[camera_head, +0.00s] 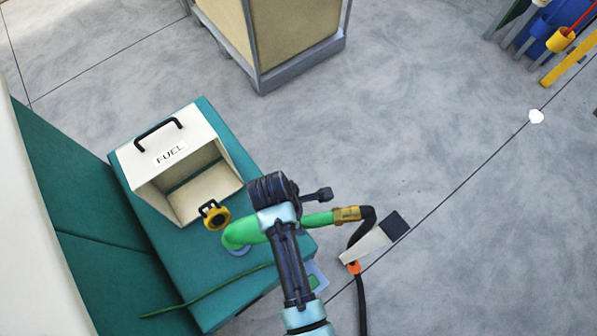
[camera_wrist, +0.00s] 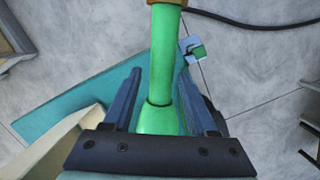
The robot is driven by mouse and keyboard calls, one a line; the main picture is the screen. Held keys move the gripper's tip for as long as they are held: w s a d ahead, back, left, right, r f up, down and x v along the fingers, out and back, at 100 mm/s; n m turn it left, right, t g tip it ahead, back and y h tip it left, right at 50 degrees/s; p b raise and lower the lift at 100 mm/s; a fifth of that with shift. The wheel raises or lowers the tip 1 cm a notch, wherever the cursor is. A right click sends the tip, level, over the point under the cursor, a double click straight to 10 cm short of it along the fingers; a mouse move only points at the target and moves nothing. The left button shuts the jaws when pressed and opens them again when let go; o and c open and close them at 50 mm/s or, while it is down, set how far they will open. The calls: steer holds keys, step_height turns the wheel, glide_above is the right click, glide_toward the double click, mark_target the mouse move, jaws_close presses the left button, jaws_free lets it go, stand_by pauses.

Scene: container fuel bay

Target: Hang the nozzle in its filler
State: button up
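The green nozzle (camera_head: 317,219) has a brass fitting and a black hose at its right end. Its rounded green left end is beside the yellow filler (camera_head: 217,216), apart from it. The filler has a dark opening and a black latch, at the front of the cream FUEL box. My gripper (camera_head: 272,208) is at the nozzle, hiding part of it. The filler is not seen in the wrist view.
The open-fronted FUEL box (camera_head: 150,165) stands on a teal cabinet (camera_head: 205,312). A pale bracket with a dark end (camera_head: 367,243) is right of the nozzle, near the hose (camera_head: 362,300). A crate (camera_head: 285,40) stands behind.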

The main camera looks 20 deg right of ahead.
steer(key=shift+o, duration=1)
steer(key=shift+s+f, duration=0.1)
steer(key=v, duration=1.3)
